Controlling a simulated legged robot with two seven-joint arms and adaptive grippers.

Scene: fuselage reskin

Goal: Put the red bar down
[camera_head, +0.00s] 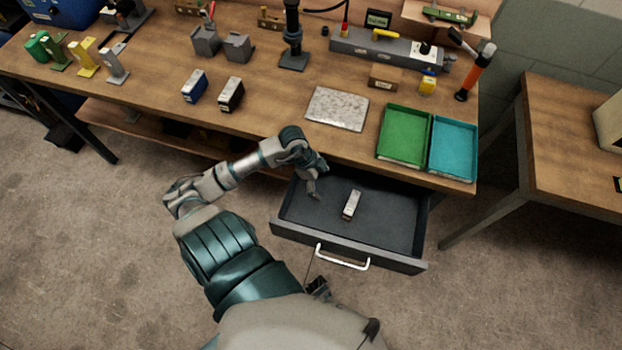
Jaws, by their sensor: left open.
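A small bar (351,204) with a pale metallic top lies in the open drawer, near its middle; its sides are too small to make out, and I see no bar that is clearly red. My left gripper (319,182) is open and empty over the left back part of the drawer (390,235), to the left of the bar and apart from it. My right gripper is out of view.
The drawer is pulled out under the workbench (270,97), with a white handle (342,258) in front. On the bench are a blue bar (194,87), a black bar (230,94), a metal plate (337,109), a green tray (404,136) and a teal tray (452,149).

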